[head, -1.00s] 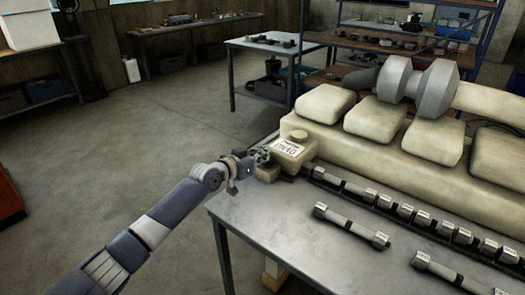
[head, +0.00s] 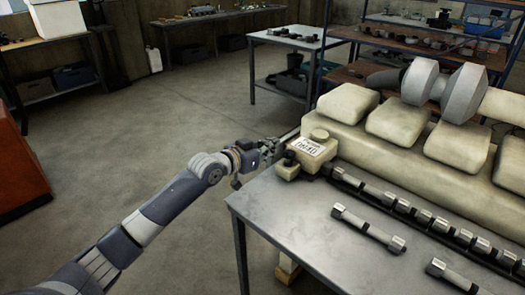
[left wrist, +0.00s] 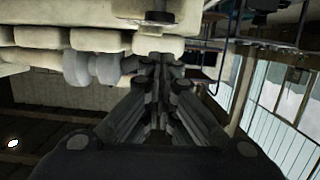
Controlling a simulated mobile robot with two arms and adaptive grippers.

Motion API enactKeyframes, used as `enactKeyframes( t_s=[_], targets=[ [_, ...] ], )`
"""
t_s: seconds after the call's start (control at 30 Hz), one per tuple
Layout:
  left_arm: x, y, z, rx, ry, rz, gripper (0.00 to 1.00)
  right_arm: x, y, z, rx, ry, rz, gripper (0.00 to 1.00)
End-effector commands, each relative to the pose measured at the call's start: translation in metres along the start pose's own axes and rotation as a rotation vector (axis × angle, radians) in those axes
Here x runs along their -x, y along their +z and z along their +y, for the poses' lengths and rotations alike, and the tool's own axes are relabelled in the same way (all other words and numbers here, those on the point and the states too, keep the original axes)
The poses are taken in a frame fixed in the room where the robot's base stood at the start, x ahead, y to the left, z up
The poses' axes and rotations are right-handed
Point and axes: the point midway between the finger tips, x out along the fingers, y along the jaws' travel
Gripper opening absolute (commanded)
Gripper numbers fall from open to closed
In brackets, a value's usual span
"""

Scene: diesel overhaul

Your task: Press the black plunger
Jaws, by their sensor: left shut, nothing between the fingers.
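The black plunger (head: 289,157) is a small dark knob on a low cream block at the near left end of the cream engine (head: 345,137). A white label (head: 311,147) is on the raised part beside it. My left gripper (head: 275,148) is shut and empty, just left of and slightly behind the plunger in the head view. Whether it touches the plunger cannot be told. In the left wrist view its fingers (left wrist: 160,75) are together. A dark round piece (left wrist: 160,17) shows beyond them; I cannot tell whether it is the plunger. My right gripper is not in view.
The engine stands on a grey metal table (head: 290,210). A row of shafts and a loose shaft (head: 368,229) lie to the right of the plunger. Another table (head: 290,40) and shelving stand behind. The floor left of the table is open.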

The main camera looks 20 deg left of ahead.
Motion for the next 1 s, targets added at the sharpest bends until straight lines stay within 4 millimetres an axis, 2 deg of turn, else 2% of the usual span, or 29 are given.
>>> enactKeyframes(
  t_s=[0.1,0.3,1.0],
  targets=[
    [0.016,0.002,0.0,-0.004,-0.001,-0.002,0.0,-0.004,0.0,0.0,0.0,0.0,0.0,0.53],
    [0.033,0.001,-0.001,-0.002,-0.001,-0.001,0.0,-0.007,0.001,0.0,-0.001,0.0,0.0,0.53],
    [0.036,-0.001,0.0,0.0,-0.001,0.0,0.0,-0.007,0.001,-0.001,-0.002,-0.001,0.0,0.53]
  ],
)
